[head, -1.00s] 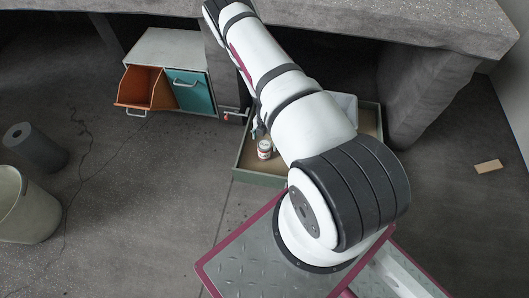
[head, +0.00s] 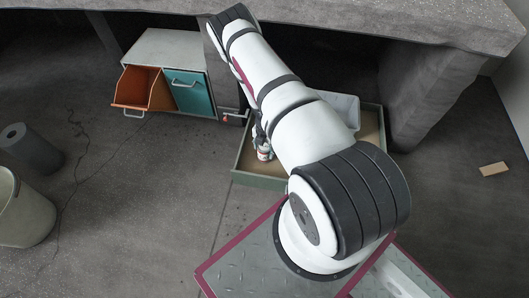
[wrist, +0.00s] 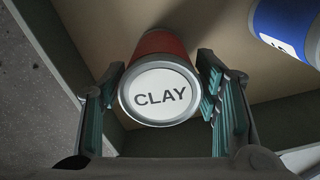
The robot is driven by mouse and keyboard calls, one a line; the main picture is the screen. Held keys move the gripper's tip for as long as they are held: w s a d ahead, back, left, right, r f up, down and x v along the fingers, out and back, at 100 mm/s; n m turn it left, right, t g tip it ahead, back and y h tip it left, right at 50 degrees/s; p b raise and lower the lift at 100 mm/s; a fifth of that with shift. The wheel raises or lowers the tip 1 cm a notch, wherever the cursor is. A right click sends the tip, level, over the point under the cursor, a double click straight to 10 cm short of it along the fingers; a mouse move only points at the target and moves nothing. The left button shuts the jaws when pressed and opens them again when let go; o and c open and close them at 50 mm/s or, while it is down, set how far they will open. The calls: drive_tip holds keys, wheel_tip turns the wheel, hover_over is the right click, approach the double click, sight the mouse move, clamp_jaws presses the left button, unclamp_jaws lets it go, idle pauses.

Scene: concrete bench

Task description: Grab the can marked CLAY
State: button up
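The can marked CLAY (wrist: 160,95) shows in the wrist view with its white lid facing the camera and a red side behind it. It stands between the two fingers of my gripper (wrist: 163,98). The fingers are open, with a narrow gap at the left side; on the right the finger pads look very close to the lid, and I cannot tell if they touch. In the head view a small white and red can (head: 264,153) is in the shallow tray (head: 258,181), with my gripper right at it and partly hiding it.
A pale bin (head: 347,108) is in the tray behind my arm. A cabinet (head: 172,50) with an open orange drawer (head: 143,90) stands left, under the concrete bench (head: 440,25).

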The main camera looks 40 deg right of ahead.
drive_tip(key=c, duration=0.9)
drive_tip(key=shift+c, duration=0.2)
